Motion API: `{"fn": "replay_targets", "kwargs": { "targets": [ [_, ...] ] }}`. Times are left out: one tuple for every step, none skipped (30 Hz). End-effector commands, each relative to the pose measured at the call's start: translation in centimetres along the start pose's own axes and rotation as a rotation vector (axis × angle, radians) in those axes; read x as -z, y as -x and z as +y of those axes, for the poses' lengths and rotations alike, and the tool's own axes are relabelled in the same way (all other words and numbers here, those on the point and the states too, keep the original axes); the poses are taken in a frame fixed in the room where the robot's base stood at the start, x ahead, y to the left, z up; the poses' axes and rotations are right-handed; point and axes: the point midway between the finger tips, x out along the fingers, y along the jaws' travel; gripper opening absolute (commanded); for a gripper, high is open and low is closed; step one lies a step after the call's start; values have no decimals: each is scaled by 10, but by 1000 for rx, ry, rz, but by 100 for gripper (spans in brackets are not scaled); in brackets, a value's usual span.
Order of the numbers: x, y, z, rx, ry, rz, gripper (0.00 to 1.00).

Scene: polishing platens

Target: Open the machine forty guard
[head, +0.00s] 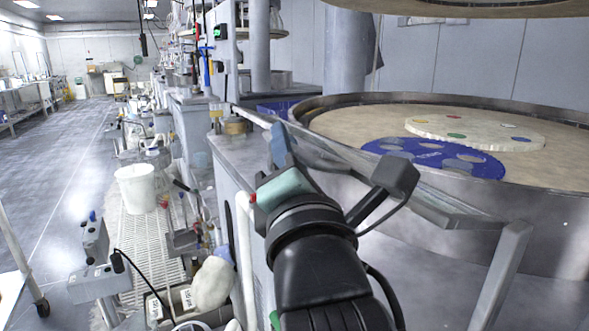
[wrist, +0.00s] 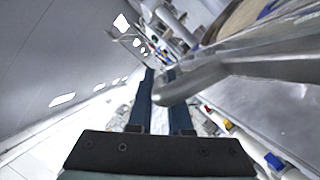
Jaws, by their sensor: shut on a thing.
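The guard, a grey metal rail (head: 450,206), runs along the near side of the large round polishing platen (head: 385,118). No number is readable on it. My gripper (head: 280,140) is at the guard's left part in the head view, with its blue fingers against the rail. In the wrist view the two blue fingers of my gripper (wrist: 161,75) lie on either side of the guard's rounded bar end (wrist: 172,92), shut on it. The exact contact is partly hidden by the bar and by my wrist.
A blue perforated disc (head: 432,153) and a pale disc (head: 475,131) lie on the platen. A white bucket (head: 136,188) and loose tools clutter the slatted walkway at left. A slanted grey post (head: 500,275) stands at right. Open floor (head: 50,185) lies far left.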

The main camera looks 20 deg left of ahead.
Motion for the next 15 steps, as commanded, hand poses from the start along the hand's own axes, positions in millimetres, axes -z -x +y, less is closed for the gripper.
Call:
{"fn": "replay_targets", "kwargs": {
  "targets": [
    [6,3,-7,-10,21,-1,0],
    [6,3,-7,-14,31,-1,0],
    [7,3,-8,-19,42,-1,0],
    [8,4,-8,-23,50,-1,0],
    [9,4,-9,-26,57,-1,0],
    [10,4,-9,-29,66,0,0],
    [10,4,-9,-32,72,0,0],
    [10,4,-9,-34,77,0,0],
    [11,5,-10,-37,83,0,0],
    [11,5,-10,-38,86,1,0],
    [12,5,-10,-39,89,1,0],
    [12,5,-10,-40,92,1,0],
    [12,5,-10,-41,94,1,0],
    [12,5,-10,-41,96,1,0],
    [12,5,-10,-42,97,1,0]
  ]
}}
